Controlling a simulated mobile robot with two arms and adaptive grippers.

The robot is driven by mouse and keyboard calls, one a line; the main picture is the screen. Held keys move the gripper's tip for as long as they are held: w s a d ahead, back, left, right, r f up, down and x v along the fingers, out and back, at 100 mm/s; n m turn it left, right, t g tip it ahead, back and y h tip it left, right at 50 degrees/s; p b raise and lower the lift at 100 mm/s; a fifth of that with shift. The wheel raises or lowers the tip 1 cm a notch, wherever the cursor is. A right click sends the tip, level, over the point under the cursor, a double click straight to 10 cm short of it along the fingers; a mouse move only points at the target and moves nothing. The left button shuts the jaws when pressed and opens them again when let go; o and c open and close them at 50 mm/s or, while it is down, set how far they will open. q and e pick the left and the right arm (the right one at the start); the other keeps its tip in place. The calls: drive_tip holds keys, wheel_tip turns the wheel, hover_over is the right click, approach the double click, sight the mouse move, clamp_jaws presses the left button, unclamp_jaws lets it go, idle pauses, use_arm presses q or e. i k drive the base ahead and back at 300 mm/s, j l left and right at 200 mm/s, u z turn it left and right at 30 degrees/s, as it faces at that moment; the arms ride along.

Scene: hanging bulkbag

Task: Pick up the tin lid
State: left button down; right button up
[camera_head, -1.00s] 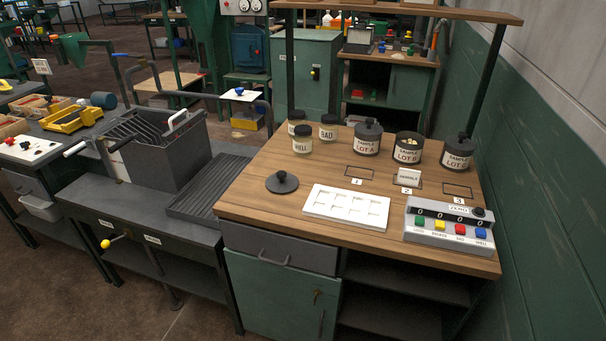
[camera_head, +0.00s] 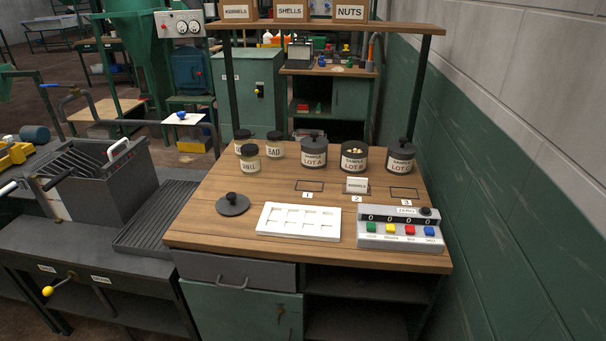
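The tin lid (camera_head: 233,205) is a dark grey disc with a round knob on top. It lies flat on the left part of the wooden bench top (camera_head: 200,226), left of the white tray. Three dark sample tins stand at the back: LOT A (camera_head: 313,153) and the right tin (camera_head: 400,158) wear knobbed lids. The LOT B tin (camera_head: 353,158) is open and shows pale contents. Neither of my grippers is in view.
A white tray (camera_head: 299,222) with shallow pockets and a counter box (camera_head: 402,230) with coloured buttons lie along the front. Jars (camera_head: 250,160) stand behind the lid. A card stand (camera_head: 357,186) sits mid-bench. A shelf (camera_head: 330,25) overhangs the back. Bench space around the lid is clear.

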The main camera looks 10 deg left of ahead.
sight(231, 203)
drive_tip(key=i+j+z, duration=0.15)
drive_tip(key=j, duration=0.55)
drive_tip(key=j+z, duration=0.2)
drive_tip(key=j, duration=0.55)
